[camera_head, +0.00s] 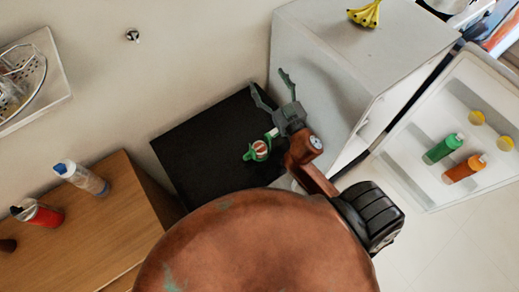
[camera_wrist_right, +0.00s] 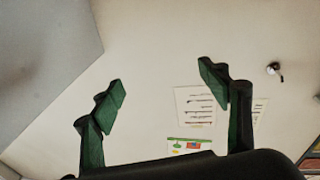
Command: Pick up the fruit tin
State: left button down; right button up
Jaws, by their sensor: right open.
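My right gripper (camera_head: 271,86) is open and empty, raised between the black surface and the white fridge. A small round green item with a reddish-and-white face (camera_head: 259,150) shows over the black surface, just left of my right wrist. I cannot tell whether it is the fruit tin, and my arm may hide part of it. No other thing is clearly a fruit tin. My left gripper is not in view.
The fridge (camera_head: 325,50) has bananas (camera_head: 365,14) on top. Its open door (camera_head: 415,165) holds a green bottle (camera_head: 444,148) and an orange bottle (camera_head: 464,168). A wooden cabinet (camera_head: 100,225) bears a clear blue-capped bottle (camera_head: 82,178) and a red bottle (camera_head: 38,213). The black surface (camera_head: 200,150) is mostly bare.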

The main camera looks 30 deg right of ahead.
jog(key=s+a+r+n+g+y, duration=0.1)
jog(key=a+r+n+y, duration=0.3)
jog(key=a+n+y, duration=0.35)
jog(key=s+a+r+n+g+y, duration=0.1)
jog(key=a+r+n+g+y, duration=0.15)
jog(key=a+n+y, duration=0.5)
jog(key=s+a+f+n+g+y, duration=0.25)
jog(key=a+f+g, duration=0.4)
jog(key=a, duration=0.45)
jog(key=m+g+h, duration=0.4)
jog(key=g+h, duration=0.5)
jog(key=h, duration=0.6)
send_over(260, 147)
jog(key=s, duration=0.1)
jog(key=shift+y, duration=0.25)
notch_tip(260, 147, down, 23)
jog(key=shift+d+r, duration=0.15)
jog(key=shift+r, duration=0.05)
jog(key=shift+d+f, duration=0.1)
jog(key=shift+f, duration=0.3)
jog(key=f, duration=0.4)
jog(key=w+f, duration=0.1)
jog(key=f, duration=0.1)
jog(key=shift+a+f, duration=0.35)
jog(key=shift+f, duration=0.05)
jog(key=c, duration=1.4)
